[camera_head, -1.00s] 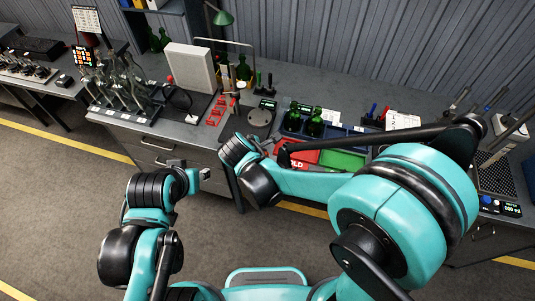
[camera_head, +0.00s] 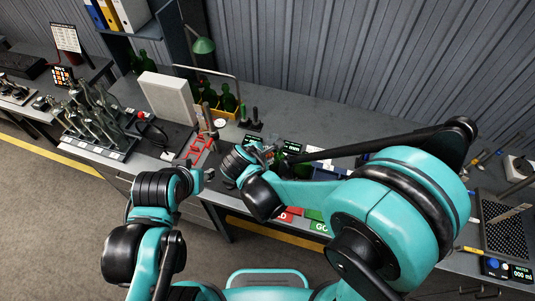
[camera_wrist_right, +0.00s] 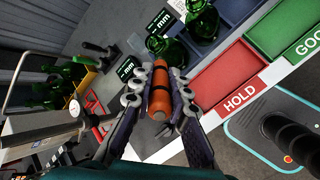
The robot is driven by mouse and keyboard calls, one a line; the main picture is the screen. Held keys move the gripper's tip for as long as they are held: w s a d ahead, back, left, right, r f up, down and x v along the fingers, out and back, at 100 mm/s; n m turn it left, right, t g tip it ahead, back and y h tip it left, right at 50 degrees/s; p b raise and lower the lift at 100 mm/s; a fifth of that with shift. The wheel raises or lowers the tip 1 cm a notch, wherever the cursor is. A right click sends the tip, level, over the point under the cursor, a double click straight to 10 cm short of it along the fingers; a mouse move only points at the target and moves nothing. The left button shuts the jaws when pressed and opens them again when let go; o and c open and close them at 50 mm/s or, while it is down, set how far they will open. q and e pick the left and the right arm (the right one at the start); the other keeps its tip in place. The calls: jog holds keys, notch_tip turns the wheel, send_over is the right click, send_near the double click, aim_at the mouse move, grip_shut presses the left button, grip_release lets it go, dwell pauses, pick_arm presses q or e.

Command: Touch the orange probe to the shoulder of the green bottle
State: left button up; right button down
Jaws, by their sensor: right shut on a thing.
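My right gripper (camera_wrist_right: 160,90) is shut on the orange probe (camera_wrist_right: 158,92) in the right wrist view. The probe's far end points toward a green bottle (camera_wrist_right: 174,50), which stands just beyond it and is partly hidden. I cannot tell whether they touch. A second green bottle (camera_wrist_right: 204,26) stands to its right, in a blue tray. In the head view my right gripper (camera_head: 266,150) is over the bench beside the bottles, which my arm mostly hides. My left gripper (camera_head: 207,174) hangs in front of the bench; its jaws are too small to judge.
Red HOLD tray (camera_wrist_right: 232,78) and green GOOD tray (camera_wrist_right: 283,28) lie right of the bottles. More green bottles stand in a yellow crate (camera_head: 226,113). A dial gauge (camera_wrist_right: 76,108) stands left of the probe in the wrist view. A grey block (camera_head: 168,98) stands on the bench.

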notch_tip(320, 180, down, 7)
jog(key=b, duration=0.4)
jog(key=shift+b, duration=0.3)
jog(key=shift+w+d, duration=0.1)
jog(key=shift+w, duration=0.05)
jog(key=shift+w+d+f+b, duration=0.1)
jog(key=shift+w+f+b, duration=0.2)
jog(key=shift+b, duration=0.2)
jog(key=shift+w+d+f+b, duration=0.1)
jog(key=shift+w+f+b, duration=0.2)
jog(key=shift+b, duration=0.5)
dwell(2.5)
jog(key=shift+s+r, duration=0.1)
jog(key=shift+s, duration=0.1)
dwell(0.4)
jog(key=shift+p+v, duration=0.8)
jog(key=shift+v, duration=0.6)
jog(key=shift+r+p, duration=2.5)
jog(key=shift+r, duration=0.85)
